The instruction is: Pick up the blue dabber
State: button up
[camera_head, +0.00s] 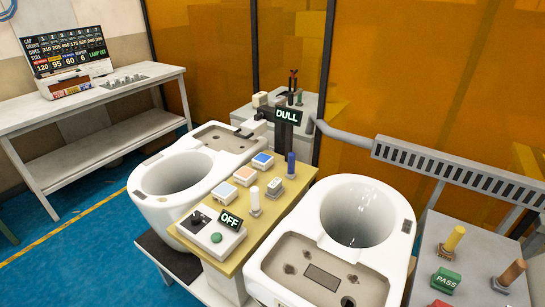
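The blue dabber (291,163) is a dark blue upright stick near the far right corner of the yellow-topped stand (262,232), between the two white toilets. Its lower end meets a small base near the stand's edge. A similar white dabber (254,199) stands nearer on the same top. My gripper is not in view.
White toilets stand left (143,193) and right (262,267) of the stand. Colored pads and a control box (211,232) reading OFF crowd its top. A DULL sign (288,115) rises behind. A grey table (431,262) at right holds yellow and brown dabbers.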

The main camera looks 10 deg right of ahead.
aim_at(291, 174)
jog(key=i+j, duration=0.15)
jog(key=j, duration=0.25)
jog(key=i+j+z, duration=0.1)
jog(key=j, duration=0.25)
jog(key=i+j, duration=0.2)
jog(key=j, duration=0.2)
jog(key=i+j, duration=0.15)
jog(key=j, duration=0.25)
jog(key=i+j+z, duration=0.1)
jog(key=j, duration=0.25)
jog(key=i+j, duration=0.2)
jog(key=j, duration=0.2)
